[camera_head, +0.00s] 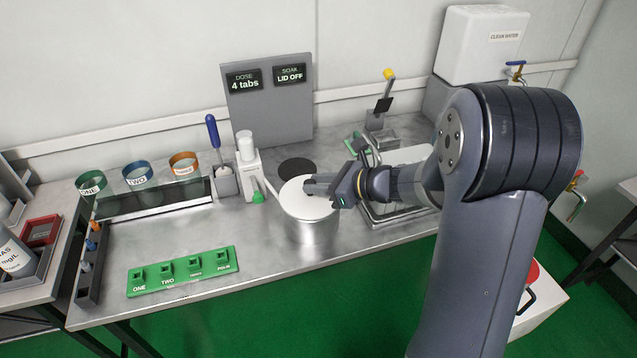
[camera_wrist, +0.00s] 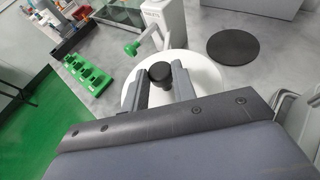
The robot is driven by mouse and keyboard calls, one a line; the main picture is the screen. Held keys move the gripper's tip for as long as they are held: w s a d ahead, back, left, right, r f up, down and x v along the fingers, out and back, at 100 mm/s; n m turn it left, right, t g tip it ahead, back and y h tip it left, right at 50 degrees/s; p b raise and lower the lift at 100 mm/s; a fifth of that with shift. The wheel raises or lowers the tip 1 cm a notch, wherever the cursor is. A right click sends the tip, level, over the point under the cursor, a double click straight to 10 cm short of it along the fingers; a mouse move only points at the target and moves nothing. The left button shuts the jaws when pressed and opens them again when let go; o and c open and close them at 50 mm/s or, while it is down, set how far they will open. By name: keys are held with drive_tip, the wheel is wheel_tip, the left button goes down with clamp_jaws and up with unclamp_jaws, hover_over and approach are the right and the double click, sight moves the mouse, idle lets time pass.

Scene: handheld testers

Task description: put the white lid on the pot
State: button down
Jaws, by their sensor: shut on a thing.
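The white lid (camera_head: 296,203) lies over the mouth of the steel pot (camera_head: 313,234), which stands near the front edge of the steel bench. In the wrist view the white lid (camera_wrist: 205,75) has a dark round knob (camera_wrist: 160,72) at its middle. My gripper (camera_head: 307,187) is above the lid, and in the wrist view my gripper (camera_wrist: 161,82) has its two fingers on either side of the knob, shut on it. The lid looks about level. I cannot tell whether it rests fully on the rim. The pot is hidden by the lid in the wrist view.
A white dispenser (camera_head: 248,170) with a green lever stands just left of the pot. A black round mat (camera_head: 297,168) lies behind it. A green holder (camera_head: 183,272) sits at the front left. A sink (camera_head: 388,208) is to the right. Bare bench lies left of the pot.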

drive_tip(key=shift+f, duration=0.4)
drive_tip(key=c, duration=1.1)
unclamp_jaws()
drive_tip(key=shift+c, duration=0.2)
drive_tip(key=shift+r, duration=0.2)
drive_tip(key=shift+r, duration=0.25)
drive_tip(key=p+v, duration=0.1)
drive_tip(key=v, duration=1.1)
